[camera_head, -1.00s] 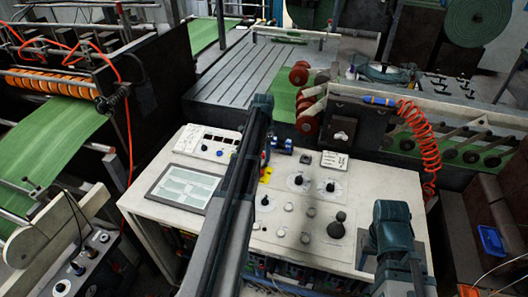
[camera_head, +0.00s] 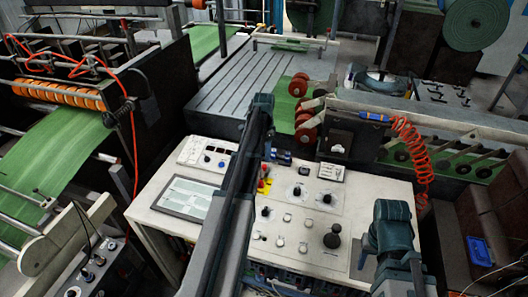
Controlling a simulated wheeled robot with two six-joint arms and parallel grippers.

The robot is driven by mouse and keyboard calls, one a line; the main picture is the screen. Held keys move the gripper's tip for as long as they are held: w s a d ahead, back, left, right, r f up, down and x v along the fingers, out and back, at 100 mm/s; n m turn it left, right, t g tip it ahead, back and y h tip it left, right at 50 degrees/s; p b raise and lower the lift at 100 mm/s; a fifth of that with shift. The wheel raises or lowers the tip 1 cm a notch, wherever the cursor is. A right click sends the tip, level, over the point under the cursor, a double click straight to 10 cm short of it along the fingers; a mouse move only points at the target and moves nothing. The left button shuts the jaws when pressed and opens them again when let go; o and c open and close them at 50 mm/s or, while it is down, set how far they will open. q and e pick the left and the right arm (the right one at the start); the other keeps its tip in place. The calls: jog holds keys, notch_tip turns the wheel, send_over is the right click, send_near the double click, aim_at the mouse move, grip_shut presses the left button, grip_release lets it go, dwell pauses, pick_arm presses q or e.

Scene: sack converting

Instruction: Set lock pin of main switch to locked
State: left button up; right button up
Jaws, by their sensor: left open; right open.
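A small red and yellow switch (camera_head: 264,184) stands on the left middle of the pale control console (camera_head: 150,221), right beside my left arm's dark link. It looks like the main switch. It is partly covered by the arm, and its lock pin is too small to make out. My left arm (camera_head: 235,180) crosses over the console from the bottom edge, its raised joint near the console's back edge. My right arm (camera_head: 391,228) stands at the console's right front. Neither gripper's fingers show in this view.
A machine with green web (camera_head: 65,145) stands at the left.

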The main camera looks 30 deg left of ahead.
pick_arm(q)
notch_tip(320, 180, up, 7)
jog(key=p, duration=0.5)
jog(key=shift+f, duration=0.2)
pick_arm(e)
notch_tip(320, 180, up, 7)
jog(key=shift+f, duration=0.2)
jog(key=shift+s, duration=0.1)
